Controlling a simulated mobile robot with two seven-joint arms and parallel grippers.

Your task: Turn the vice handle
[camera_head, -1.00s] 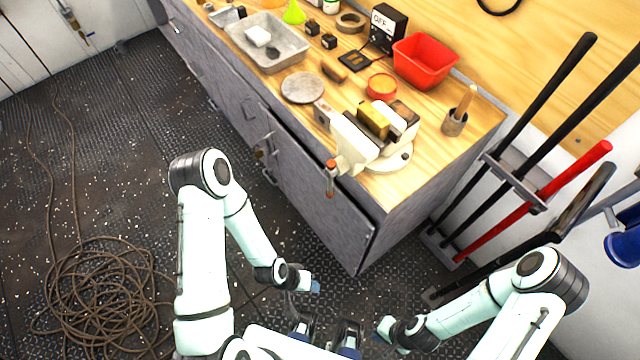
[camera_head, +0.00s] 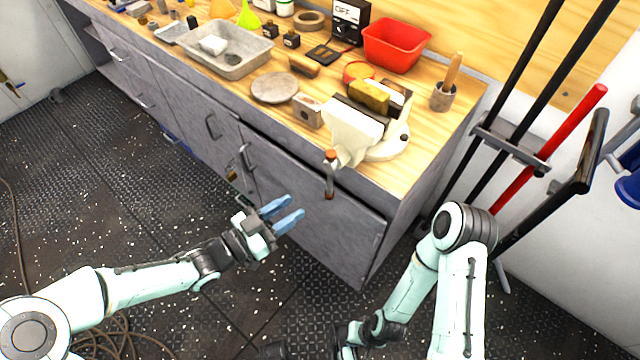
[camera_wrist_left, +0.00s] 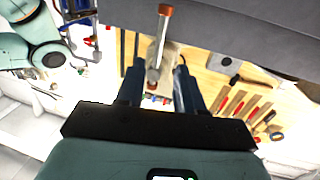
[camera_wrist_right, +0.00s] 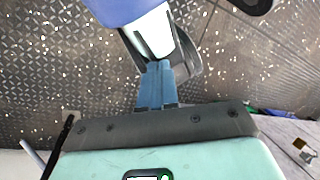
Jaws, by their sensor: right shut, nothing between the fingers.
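The off-white vice (camera_head: 352,130) is mounted at the right front corner of the bench, with a yellow block (camera_head: 370,95) at its jaws. Its handle (camera_head: 330,178), a metal bar with an orange-brown end, hangs roughly upright before the bench front. My left gripper (camera_head: 295,206) is open and empty, left of and below the handle, apart from it. In the left wrist view the handle (camera_wrist_left: 160,45) shows beyond and between the open fingers. My right gripper (camera_wrist_right: 158,68) is shut and empty in the right wrist view, low over the deck; its fingers are not clear in the head view.
The wooden bench top holds a round grey disc (camera_head: 275,88), a metal block (camera_head: 308,110), a red bin (camera_head: 396,45) and a grey tray (camera_head: 225,62). Long-handled tools stand in a rack (camera_head: 515,150) at the right.

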